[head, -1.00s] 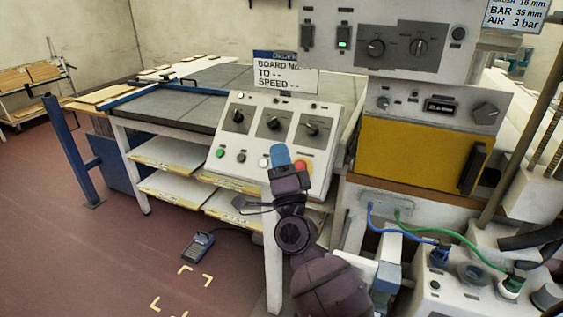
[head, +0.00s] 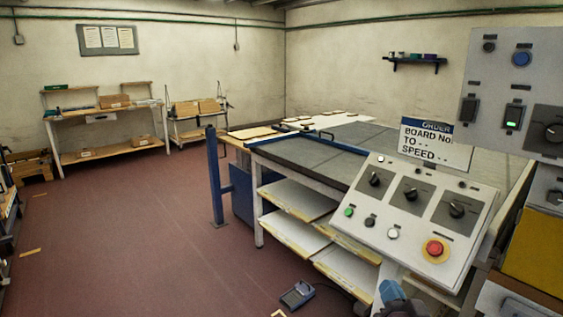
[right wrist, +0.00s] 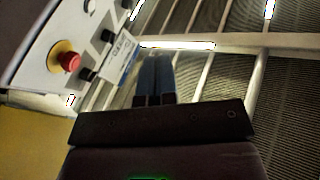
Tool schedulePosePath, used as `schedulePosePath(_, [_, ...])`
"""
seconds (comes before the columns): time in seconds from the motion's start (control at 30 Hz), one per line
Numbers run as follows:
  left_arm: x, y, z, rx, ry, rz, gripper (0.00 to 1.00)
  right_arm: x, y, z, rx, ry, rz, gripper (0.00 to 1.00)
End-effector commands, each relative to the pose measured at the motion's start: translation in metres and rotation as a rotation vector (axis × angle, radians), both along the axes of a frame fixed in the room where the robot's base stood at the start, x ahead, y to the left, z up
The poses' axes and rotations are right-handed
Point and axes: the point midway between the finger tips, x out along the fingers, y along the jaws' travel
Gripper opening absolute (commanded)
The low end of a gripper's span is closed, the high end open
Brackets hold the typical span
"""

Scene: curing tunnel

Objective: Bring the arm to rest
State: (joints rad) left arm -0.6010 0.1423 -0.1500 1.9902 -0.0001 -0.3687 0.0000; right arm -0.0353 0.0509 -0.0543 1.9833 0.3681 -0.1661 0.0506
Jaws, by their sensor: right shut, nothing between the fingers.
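My right gripper (head: 391,291) shows at the bottom of the head view, below the sloped control panel (head: 455,206). Only its blue fingertips and a little of the dark body show there. In the right wrist view its two blue fingers (right wrist: 155,78) lie together, shut and empty. The panel's red stop button on a yellow ring (head: 434,248) is above and right of the gripper in the head view. The button also shows at the left of the right wrist view (right wrist: 66,60). My left gripper is not in view.
A grey-topped table (head: 318,157) with board shelves stands behind the panel. A blue post (head: 214,180) rises at its left end. A foot pedal (head: 297,294) lies on the floor. The red floor at left is open. Shelving (head: 105,122) stands at the back wall.

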Motion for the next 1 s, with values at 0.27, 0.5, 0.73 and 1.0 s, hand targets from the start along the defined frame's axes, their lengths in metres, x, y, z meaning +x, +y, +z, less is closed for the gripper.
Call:
schedulePosePath(0.27, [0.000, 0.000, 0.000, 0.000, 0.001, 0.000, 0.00, -0.091, -0.025, -0.142, -0.377, 0.395, -0.038, 0.00])
schedulePosePath(0.5, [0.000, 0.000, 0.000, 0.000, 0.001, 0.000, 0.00, -0.191, -0.044, -0.219, -0.497, 0.626, -0.031, 0.00])
schedulePosePath(0.73, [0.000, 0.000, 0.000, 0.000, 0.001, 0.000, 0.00, -0.237, -0.052, -0.244, -0.497, 0.717, -0.028, 0.00])
schedulePosePath(1.0, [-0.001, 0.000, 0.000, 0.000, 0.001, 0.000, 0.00, -0.241, -0.053, -0.246, -0.495, 0.724, -0.029, 0.00])
